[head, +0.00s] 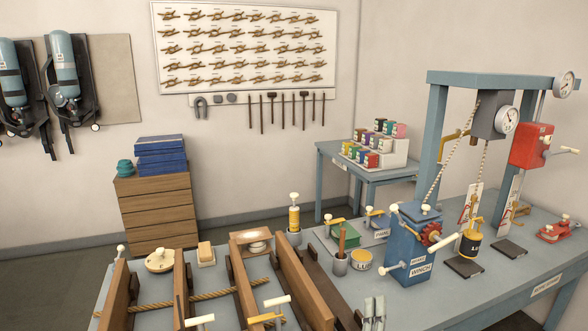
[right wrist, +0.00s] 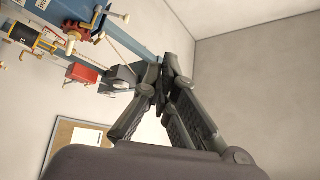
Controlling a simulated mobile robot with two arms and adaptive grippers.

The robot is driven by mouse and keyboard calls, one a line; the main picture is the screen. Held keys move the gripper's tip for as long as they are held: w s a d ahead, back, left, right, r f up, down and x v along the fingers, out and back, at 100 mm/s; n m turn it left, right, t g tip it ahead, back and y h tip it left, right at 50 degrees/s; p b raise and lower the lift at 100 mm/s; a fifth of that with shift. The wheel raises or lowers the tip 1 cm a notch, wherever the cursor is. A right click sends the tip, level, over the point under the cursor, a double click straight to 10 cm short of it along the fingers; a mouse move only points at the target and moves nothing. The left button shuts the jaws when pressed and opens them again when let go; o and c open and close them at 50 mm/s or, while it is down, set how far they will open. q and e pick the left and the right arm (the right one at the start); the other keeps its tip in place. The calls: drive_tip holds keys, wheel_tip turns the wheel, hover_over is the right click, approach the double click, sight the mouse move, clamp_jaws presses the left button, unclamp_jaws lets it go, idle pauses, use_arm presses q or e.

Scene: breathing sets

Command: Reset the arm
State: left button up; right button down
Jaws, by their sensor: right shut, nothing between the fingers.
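My right gripper (right wrist: 160,78) shows in the right wrist view. Its dark grey fingers come together at the tips, and nothing is held between them. Behind it in that view are plain walls and, at the upper left, part of the blue test frame (right wrist: 147,56), seen at a slant. My left gripper is in neither view.
A blue-grey bench (head: 482,306) fills the right front, with a blue winch box (head: 410,250), a yellow-black cylinder (head: 471,245) and a tall blue frame (head: 436,135) carrying a red box (head: 531,146). Wooden boards and rope (head: 140,306) lie front left. Floor (head: 55,285) shows at left.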

drive_tip(key=s+a+f+n+g+y, duration=0.3)
drive_tip(key=s+f+n+g+y, duration=0.1)
drive_tip(key=f+n+y, duration=0.15)
drive_tip(key=s+a+f+n+g+y, duration=0.3)
drive_tip(key=s+f+n+g+y, duration=0.15)
drive_tip(key=f+n, duration=0.25)
drive_tip(key=s+d+f+n+g+h, duration=0.1)
drive_tip(key=s+d+f+g+h, duration=0.3)
drive_tip(key=s, duration=0.7)
drive_tip(key=s+d+f+n+g+h, duration=0.2)
drive_tip(key=s+d+f+g, duration=0.4)
drive_tip(key=s, duration=0.4)
wheel_tip(320, 180, down, 27)
drive_tip(key=s+g+b, duration=0.1)
drive_tip(key=s+g, duration=0.1)
drive_tip(key=s, duration=0.1)
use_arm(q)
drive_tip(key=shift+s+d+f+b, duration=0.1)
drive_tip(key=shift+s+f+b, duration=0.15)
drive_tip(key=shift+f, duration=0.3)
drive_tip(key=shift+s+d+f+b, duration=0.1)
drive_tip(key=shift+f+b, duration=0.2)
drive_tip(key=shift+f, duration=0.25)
use_arm(e)
drive_tip(key=s+d+f, duration=0.3)
drive_tip(key=s+f, duration=1.2)
drive_tip(key=shift+s+f+g, duration=0.25)
drive_tip(key=shift+s+g, duration=0.05)
drive_tip(key=shift+g, duration=0.15)
